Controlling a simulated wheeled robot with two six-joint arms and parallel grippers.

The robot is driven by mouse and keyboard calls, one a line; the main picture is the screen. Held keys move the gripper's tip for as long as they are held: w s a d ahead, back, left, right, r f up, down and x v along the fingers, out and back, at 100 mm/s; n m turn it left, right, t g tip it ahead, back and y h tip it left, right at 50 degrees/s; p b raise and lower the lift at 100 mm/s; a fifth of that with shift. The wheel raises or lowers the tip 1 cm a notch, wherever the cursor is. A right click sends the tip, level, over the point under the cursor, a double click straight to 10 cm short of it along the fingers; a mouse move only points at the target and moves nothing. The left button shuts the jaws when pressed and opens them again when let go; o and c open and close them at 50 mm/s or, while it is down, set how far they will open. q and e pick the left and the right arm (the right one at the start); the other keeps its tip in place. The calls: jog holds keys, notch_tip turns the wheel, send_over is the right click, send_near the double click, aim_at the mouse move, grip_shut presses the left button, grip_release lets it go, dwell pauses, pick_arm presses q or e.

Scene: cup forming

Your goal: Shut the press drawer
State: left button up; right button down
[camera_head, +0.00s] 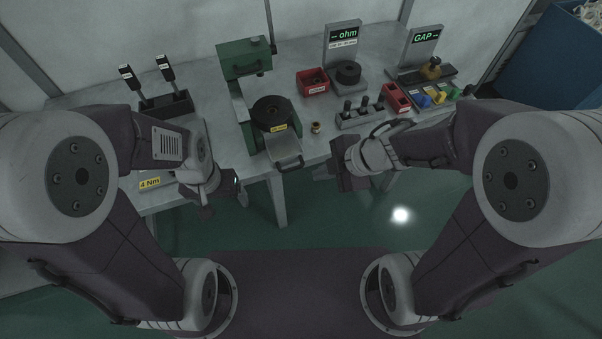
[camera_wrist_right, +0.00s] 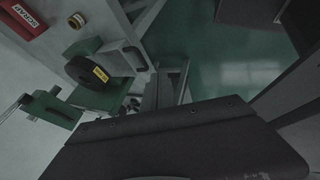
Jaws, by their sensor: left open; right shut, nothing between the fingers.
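The green press (camera_head: 244,60) stands on the bench left of the middle. In the right wrist view the drawer's handle (camera_wrist_right: 127,56) and the die (camera_wrist_right: 90,71) show at upper left. My right gripper (camera_head: 322,174) is shut and empty, right of the handle and apart from it. My left gripper (camera_head: 206,211) is open and empty, left of the drawer and in front of the bench.
A small brass-coloured part (camera_head: 316,128) stands right of the drawer. A grey rack (camera_head: 360,117) with dark pegs, red bins (camera_head: 312,82), and the ohm display (camera_head: 343,40) are further right. A tool holder (camera_head: 166,105) stands at left. Open floor lies in front of the bench.

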jog(key=w+a+f, duration=0.5)
jog(key=w+f, duration=0.1)
jog(key=f, duration=0.2)
jog(key=shift+a+f, duration=0.15)
